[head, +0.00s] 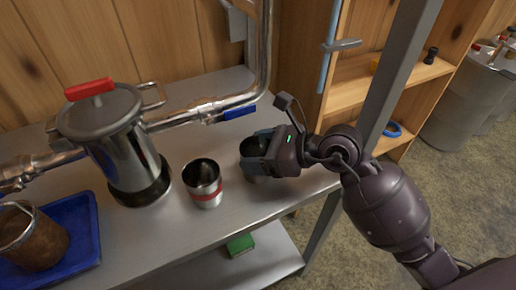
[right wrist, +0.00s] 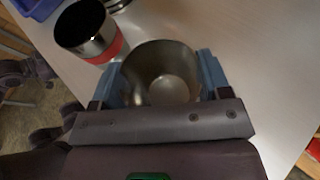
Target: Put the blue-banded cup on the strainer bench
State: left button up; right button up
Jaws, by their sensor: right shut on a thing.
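My right gripper (head: 262,152) is shut on a metal cup (head: 256,145), upright at the right part of the steel bench (head: 235,200). The gripper's fingers cover the cup's sides, so no coloured band shows. In the right wrist view I look into the empty cup (right wrist: 163,62) between the two fingers of the right gripper (right wrist: 163,85). I cannot tell whether its base touches the bench top. A red-banded steel cup (head: 206,190) stands just left of it, apart from it. My left gripper is not in view.
A lidded steel pot (head: 115,140) with a red knob stands left. A blue tray (head: 80,225) holds a brown pail (head: 35,240). Pipes with a blue-handled valve (head: 238,113) run along the back. A grey post (head: 400,75) rises near my right arm. A green box (head: 240,244) lies below.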

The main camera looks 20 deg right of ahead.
jog(key=o, duration=0.9)
jog(key=shift+f, duration=0.15)
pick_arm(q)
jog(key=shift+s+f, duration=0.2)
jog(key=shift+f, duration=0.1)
pick_arm(e)
jog(key=shift+o, duration=0.2)
jog(key=shift+r, duration=0.2)
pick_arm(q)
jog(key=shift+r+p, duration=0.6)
pick_arm(e)
jog(key=v, duration=1.2)
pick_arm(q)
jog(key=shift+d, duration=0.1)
pick_arm(e)
jog(key=shift+f, duration=0.1)
